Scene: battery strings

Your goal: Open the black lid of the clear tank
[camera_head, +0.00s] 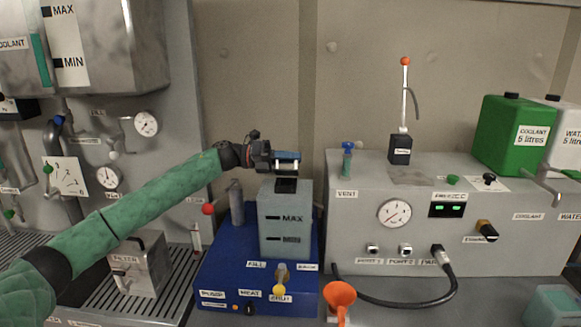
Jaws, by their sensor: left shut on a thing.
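The clear tank (270,240) is a grey-tinted box with MAX and MIN marks, standing upright on a blue base unit (215,268). Its black lid (286,185) shows as a small dark piece at the top of the tank, right below my fingers. My left gripper (287,160) reaches in from the left over the tank top and is shut on the lid's upper part. The fingers hide part of the lid, and I cannot tell how far it is raised. My right gripper is not in view.
A grey console (360,250) with a gauge, ports and a black hose (400,304) stands to the right. An orange funnel (339,295) stands in front. A green coolant can (512,135) sits on the console. A filter box (140,265) is at left.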

